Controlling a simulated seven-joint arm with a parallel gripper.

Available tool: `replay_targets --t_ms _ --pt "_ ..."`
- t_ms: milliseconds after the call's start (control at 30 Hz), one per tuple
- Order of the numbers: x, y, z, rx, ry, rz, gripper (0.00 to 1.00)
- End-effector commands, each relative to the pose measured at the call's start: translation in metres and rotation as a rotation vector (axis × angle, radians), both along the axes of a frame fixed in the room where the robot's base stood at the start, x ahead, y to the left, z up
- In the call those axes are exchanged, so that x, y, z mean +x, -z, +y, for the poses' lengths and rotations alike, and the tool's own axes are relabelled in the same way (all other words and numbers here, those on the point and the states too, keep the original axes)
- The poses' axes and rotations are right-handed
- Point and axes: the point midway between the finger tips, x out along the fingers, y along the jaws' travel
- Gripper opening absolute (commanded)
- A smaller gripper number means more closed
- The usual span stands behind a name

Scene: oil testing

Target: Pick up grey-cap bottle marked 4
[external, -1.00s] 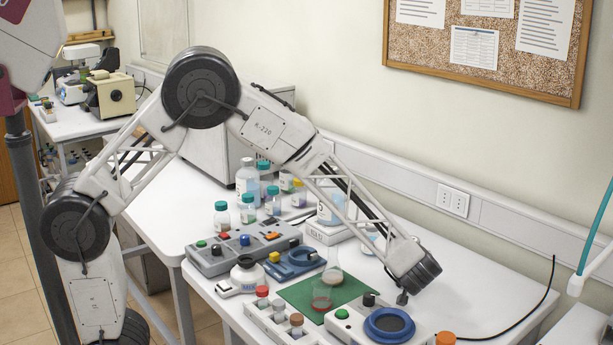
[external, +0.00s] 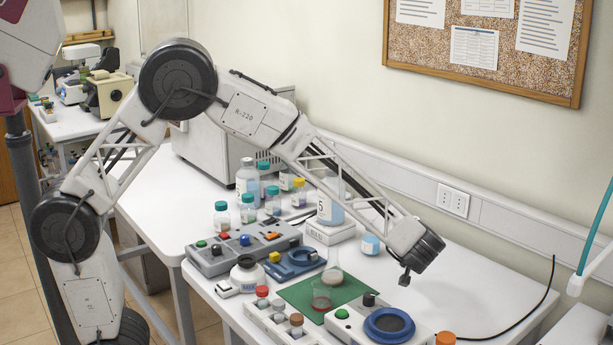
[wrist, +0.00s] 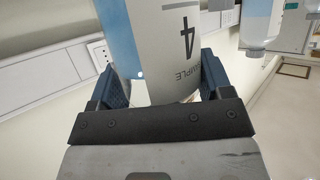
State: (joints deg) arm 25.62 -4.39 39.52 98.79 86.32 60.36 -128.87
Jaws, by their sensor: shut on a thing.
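The bottle marked 4 (wrist: 155,35) fills the upper middle of the wrist view. It has a white label reading SAMPLE 4, seen upside down, and a pale blue band. My gripper (wrist: 163,84) is shut on it, with one blue finger pad on each side. Its cap cannot be made out. In the external view the end of my arm is above the right part of the bench. The fingers and the held bottle cannot be clearly made out there.
A bottle marked 5 (external: 329,208) stands on a white scale (external: 328,232) behind my forearm. A blue-and-white container (external: 371,245) is nearby. Several capped bottles stand at the back left. A green mat (external: 300,292) holds glassware.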

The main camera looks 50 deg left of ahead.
Motion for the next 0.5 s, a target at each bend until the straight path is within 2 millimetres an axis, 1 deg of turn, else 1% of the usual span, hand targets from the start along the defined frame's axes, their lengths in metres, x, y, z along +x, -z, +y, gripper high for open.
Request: replay_targets --t_ms 33,200,333,500 --pt "0.0 -0.01 0.0 -0.002 -0.001 -0.004 0.34" --pt "0.0 -0.029 0.0 -0.002 0.0 -0.003 0.34" --pt "0.0 -0.038 0.0 -0.001 0.0 -0.002 0.34" --pt "0.0 -0.042 0.0 -0.001 0.0 -0.002 0.34"
